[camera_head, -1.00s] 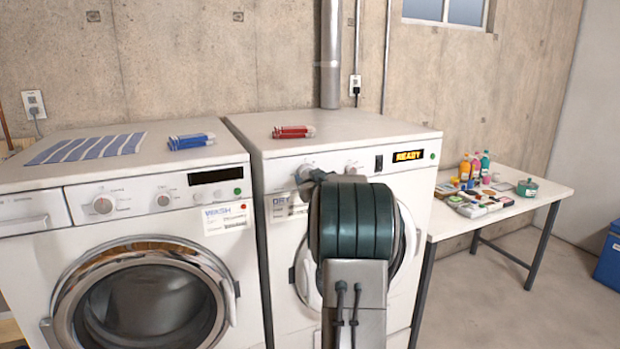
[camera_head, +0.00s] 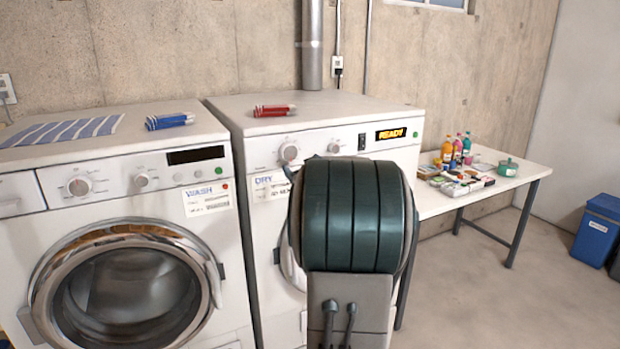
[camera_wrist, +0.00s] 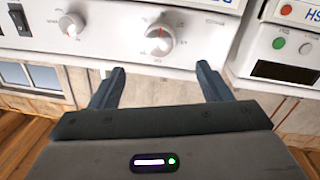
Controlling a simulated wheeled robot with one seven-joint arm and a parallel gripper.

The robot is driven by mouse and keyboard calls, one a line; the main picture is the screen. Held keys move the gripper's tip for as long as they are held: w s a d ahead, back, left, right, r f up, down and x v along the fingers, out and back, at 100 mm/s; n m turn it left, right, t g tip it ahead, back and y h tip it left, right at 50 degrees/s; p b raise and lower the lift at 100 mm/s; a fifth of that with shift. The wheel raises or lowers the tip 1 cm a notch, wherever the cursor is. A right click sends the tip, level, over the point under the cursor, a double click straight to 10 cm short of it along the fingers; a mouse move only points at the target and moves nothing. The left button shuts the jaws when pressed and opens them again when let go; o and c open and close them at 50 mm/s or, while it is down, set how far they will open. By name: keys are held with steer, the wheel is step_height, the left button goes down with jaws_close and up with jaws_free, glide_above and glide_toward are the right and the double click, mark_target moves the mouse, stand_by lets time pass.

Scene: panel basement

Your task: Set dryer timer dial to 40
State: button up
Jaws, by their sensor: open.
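The white dryer (camera_head: 355,167) stands right of the washer, its panel facing me, with a lit READY display. Its larger left dial (camera_head: 289,152) and smaller right dial (camera_head: 333,148) show above my arm. The wrist view is upside down: the larger dial (camera_wrist: 160,40), with a red mark, lies beyond the gap between my fingers, and the smaller dial (camera_wrist: 72,25) is to the left. The dial numbers are too small to read. My gripper (camera_wrist: 160,67) is open and empty, apart from the dials. The head view mostly hides it behind my arm.
The washer (camera_head: 140,175) stands close on the left. A red bundle (camera_head: 274,110) lies on the dryer; a blue bundle (camera_head: 169,121) and striped cloth (camera_head: 62,130) lie on the washer. A table (camera_head: 515,172) with bottles stands right.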

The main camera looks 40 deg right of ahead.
steer(key=shift+b+v, duration=0.35)
steer(key=shift+v, duration=2)
